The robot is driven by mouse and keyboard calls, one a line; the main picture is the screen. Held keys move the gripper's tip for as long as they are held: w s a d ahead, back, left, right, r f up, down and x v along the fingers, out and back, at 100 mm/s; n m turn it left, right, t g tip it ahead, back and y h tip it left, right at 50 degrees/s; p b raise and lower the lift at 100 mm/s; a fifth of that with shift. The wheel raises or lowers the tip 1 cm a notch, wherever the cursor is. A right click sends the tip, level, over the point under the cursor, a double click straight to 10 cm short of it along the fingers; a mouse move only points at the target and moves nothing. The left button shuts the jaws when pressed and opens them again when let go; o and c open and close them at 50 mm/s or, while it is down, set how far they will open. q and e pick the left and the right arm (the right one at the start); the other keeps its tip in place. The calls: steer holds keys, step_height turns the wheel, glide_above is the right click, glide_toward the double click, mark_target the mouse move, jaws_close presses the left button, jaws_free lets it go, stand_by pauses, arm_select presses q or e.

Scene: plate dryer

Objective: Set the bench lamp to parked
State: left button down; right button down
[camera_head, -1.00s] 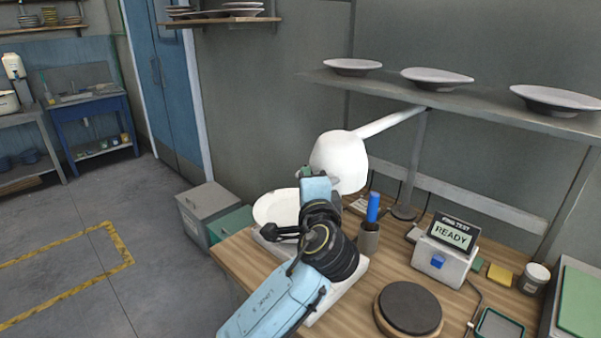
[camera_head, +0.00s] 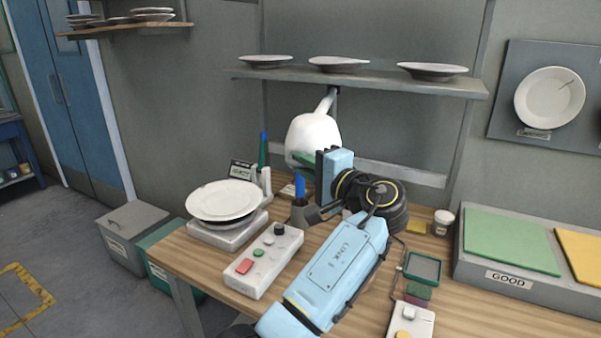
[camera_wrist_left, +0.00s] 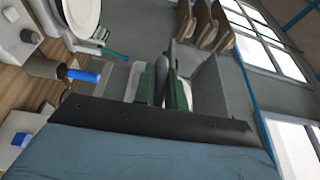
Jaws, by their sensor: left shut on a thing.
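The bench lamp has a white rounded shade (camera_head: 312,136) on a short-looking white arm (camera_head: 328,99) that runs back to a bracket under the wall shelf. My left gripper (camera_head: 304,162) is at the lower front of the shade, its green fingertips partly hidden by its own blue body. It is shut on the lamp shade. In the left wrist view the green-padded fingers (camera_wrist_left: 165,85) close on a thin grey edge, with a pale part of the shade (camera_wrist_left: 187,93) beside them. My right gripper is in neither view.
A white plate (camera_head: 223,200) sits on a scale-like base left of the lamp. A button box (camera_head: 264,260) and a cup (camera_head: 300,214) with a blue-handled tool stand nearby. The shelf (camera_head: 380,82) with plates is above. Green and orange pads (camera_head: 511,241) lie right.

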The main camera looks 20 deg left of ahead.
arm_select(q)
steer(key=shift+d, duration=0.3)
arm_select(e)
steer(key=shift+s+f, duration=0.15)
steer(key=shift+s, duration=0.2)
arm_select(q)
steer(key=shift+r, duration=0.1)
steer(key=c, duration=1.5)
jaws_free()
steer(key=shift+w, duration=0.1)
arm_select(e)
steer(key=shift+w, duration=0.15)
